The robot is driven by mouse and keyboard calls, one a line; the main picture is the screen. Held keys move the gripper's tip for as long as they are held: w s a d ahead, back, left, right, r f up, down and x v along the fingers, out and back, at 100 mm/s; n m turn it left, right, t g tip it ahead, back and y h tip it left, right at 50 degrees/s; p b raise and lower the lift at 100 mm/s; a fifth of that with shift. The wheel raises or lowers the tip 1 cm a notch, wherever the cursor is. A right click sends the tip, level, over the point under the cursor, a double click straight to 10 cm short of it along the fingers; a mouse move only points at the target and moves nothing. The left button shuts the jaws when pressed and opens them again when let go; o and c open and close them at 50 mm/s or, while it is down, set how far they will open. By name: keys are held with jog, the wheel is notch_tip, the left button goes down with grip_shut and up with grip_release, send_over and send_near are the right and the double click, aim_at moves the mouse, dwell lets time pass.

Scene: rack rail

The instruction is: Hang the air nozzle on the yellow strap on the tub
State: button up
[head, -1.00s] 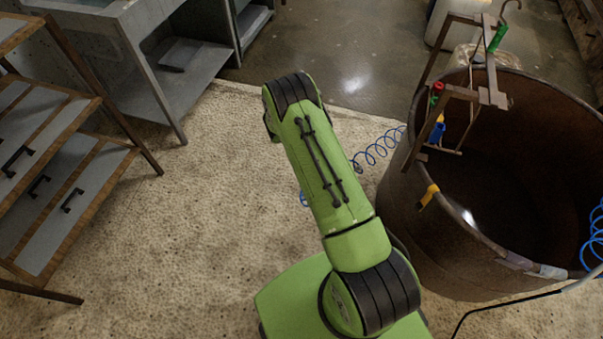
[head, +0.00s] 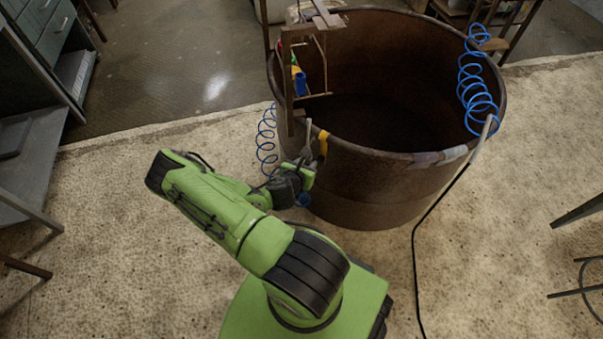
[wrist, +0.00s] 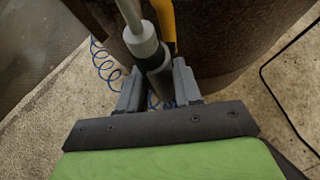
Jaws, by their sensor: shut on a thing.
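The large brown tub (head: 380,190) stands right of my arm. The yellow strap (head: 323,143) hangs over its left near rim and also shows in the wrist view (wrist: 167,22). My gripper (head: 304,176) is just outside the tub wall, near the strap. In the wrist view my gripper (wrist: 158,88) is shut on the air nozzle (wrist: 142,40), a grey-white and dark cylinder with a thin tube pointing up. The nozzle is just left of the strap and overlaps it in this view; I cannot tell whether they touch. In the head view the nozzle (head: 308,137) is small.
A blue coiled hose (head: 266,140) hangs outside the tub's left side. Another blue coil (head: 476,85) and a grey wand (head: 484,138) with a black cable are at the right rim. A brown metal frame (head: 288,75) stands at the left rim. Floor in front is clear.

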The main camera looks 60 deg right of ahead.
jog(key=shift+d+p, duration=0.5)
jog(key=shift+d, duration=0.75)
jog(key=shift+s+d+r+p, duration=0.1)
jog(key=shift+d+r+p, duration=0.05)
jog(key=shift+d+p, duration=0.45)
jog(key=d+p, duration=0.1)
jog(key=d, duration=0.1)
jog(key=d+p, duration=0.2)
jog(key=shift+s, duration=0.2)
jog(key=shift+a, duration=0.1)
jog(key=shift+f+b, duration=0.75)
jog(key=shift+f, duration=0.55)
